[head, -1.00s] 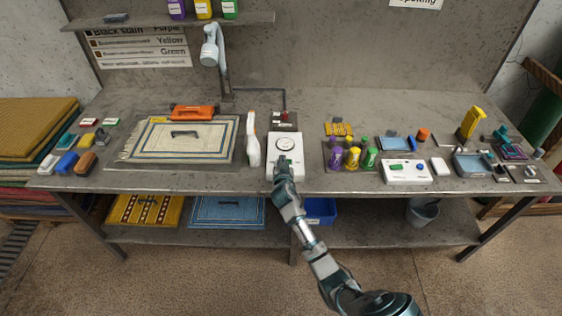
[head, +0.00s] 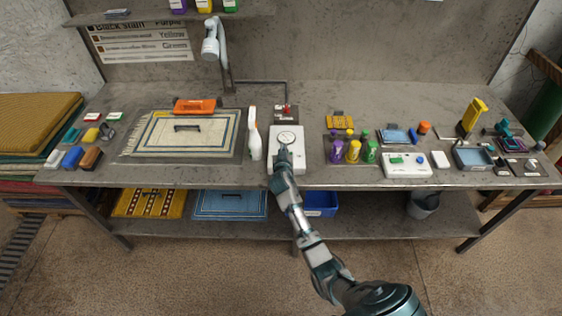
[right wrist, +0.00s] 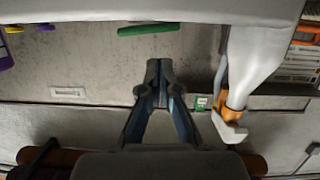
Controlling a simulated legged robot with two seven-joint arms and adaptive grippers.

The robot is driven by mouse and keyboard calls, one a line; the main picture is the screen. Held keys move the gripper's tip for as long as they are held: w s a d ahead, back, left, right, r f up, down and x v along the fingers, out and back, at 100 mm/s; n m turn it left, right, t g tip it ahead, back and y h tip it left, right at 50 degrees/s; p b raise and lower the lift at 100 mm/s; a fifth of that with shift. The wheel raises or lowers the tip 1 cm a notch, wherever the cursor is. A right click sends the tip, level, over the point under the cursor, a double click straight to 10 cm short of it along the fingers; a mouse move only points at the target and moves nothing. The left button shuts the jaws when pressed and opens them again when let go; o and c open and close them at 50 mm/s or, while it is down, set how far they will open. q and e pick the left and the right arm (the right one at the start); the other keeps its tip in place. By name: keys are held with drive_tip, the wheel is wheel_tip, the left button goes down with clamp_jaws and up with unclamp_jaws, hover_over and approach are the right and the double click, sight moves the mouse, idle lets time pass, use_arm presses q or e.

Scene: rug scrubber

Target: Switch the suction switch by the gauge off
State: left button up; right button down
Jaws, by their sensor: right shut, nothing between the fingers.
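A white box (head: 277,168) with a round gauge (head: 287,136) on its upper part stands near the front middle of the bench. My right gripper (head: 284,153) is over this box, just below the gauge, and covers part of its face. No suction switch can be made out there; the gripper may hide it. In the right wrist view my right gripper (right wrist: 160,72) has its fingers together and empty. I cannot tell whether it touches the box. My left gripper is not in view.
A white tool (head: 254,138) stands close left of the box. A small panel with a red part (head: 286,111) is behind it. The rug (head: 182,134) lies left; several bottles (head: 354,150) and a white control box (head: 405,166) stand right.

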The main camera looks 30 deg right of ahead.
drive_tip(key=w+a+r+v, duration=0.1)
drive_tip(key=v, duration=0.9)
drive_tip(key=s+a+f+n+g+y, duration=0.2)
drive_tip(key=s+a+f, duration=0.1)
drive_tip(key=s+f, duration=0.5)
drive_tip(key=s+a+f+n+g+y, duration=0.1)
drive_tip(key=s+a+f+g+y, duration=0.15)
drive_tip(key=s+f, duration=0.45)
drive_tip(key=s+a+f+n+g+y, duration=0.15)
drive_tip(key=s+a, duration=0.35)
drive_tip(key=s, duration=0.6)
drive_tip(key=s+a+f+n+g+y, duration=0.1)
drive_tip(key=s+a+n+g+y, duration=0.3)
drive_tip(key=s, duration=0.8)
wheel_tip(320, 180, down, 26)
drive_tip(key=s+h, duration=0.1)
drive_tip(key=h, duration=0.1)
drive_tip(key=s+d+f+g, duration=0.1)
drive_tip(key=s+d+f, duration=0.1)
drive_tip(key=s+f, duration=1.4)
drive_tip(key=shift+s+d+f+g, duration=0.2)
drive_tip(key=shift+s+d+g, duration=0.15)
drive_tip(key=shift+s, duration=0.5)
